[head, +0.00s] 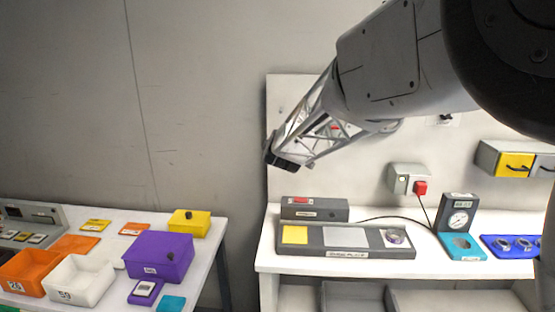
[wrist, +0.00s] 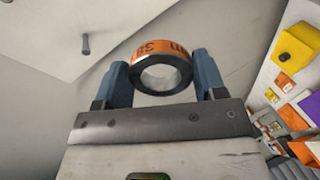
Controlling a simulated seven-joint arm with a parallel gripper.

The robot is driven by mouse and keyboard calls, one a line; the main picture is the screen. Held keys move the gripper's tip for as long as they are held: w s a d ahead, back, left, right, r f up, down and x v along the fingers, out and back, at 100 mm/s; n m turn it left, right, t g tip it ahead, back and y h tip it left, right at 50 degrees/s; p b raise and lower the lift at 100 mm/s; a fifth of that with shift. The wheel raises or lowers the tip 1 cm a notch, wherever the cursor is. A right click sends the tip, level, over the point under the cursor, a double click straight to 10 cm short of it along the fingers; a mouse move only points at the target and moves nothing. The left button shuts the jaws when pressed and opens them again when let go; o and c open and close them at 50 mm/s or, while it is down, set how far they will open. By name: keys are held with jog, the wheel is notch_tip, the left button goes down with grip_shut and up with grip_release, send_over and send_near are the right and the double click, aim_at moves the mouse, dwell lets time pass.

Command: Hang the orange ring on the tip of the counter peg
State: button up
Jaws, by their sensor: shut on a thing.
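The orange ring (wrist: 162,48) is in the wrist view, held between the two blue fingers of my gripper (wrist: 160,78). Its outer band is orange with black markings and its near rim is dark. In the head view my gripper (head: 285,158) is in the air in front of the white back panel, above the left part of the counter; the ring cannot be made out there. A grey peg (wrist: 86,44) sticks out from a pale panel at the upper left of the wrist view, apart from the ring. The peg cannot be made out in the head view.
The counter (head: 268,262) holds a grey station (head: 345,252), a teal device (head: 460,246) and a blue tray (head: 510,256). A socket box (head: 405,178) is on the panel. A left table carries a purple box (head: 158,258), a white bin (head: 80,282) and an orange bin (head: 32,270).

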jog(key=w+r+t+h, duration=0.1)
jog(key=r, duration=0.1)
jog(key=w+r+m+t+h, duration=0.1)
jog(key=r, duration=0.2)
jog(key=r+m+t+h, duration=0.1)
jog(key=r, duration=0.2)
jog(key=shift+w+d+r+t, duration=0.2)
jog(key=shift+w+d+t, duration=0.2)
jog(key=shift+w, duration=0.25)
send_near(283, 114)
jog(key=shift+w+r, duration=0.3)
jog(key=shift+w, duration=0.55)
jog(key=shift+w+r, duration=0.25)
jog(key=shift+w, duration=0.65)
jog(key=shift+w+r, duration=0.3)
jog(key=shift+w, duration=0.55)
jog(key=shift+w+f, duration=0.25)
jog(key=shift+w, duration=0.25)
jog(key=shift+w, duration=0.1)
jog(key=o, duration=1.2)
jog(key=shift+f, duration=0.1)
jog(key=shift+o, duration=0.4)
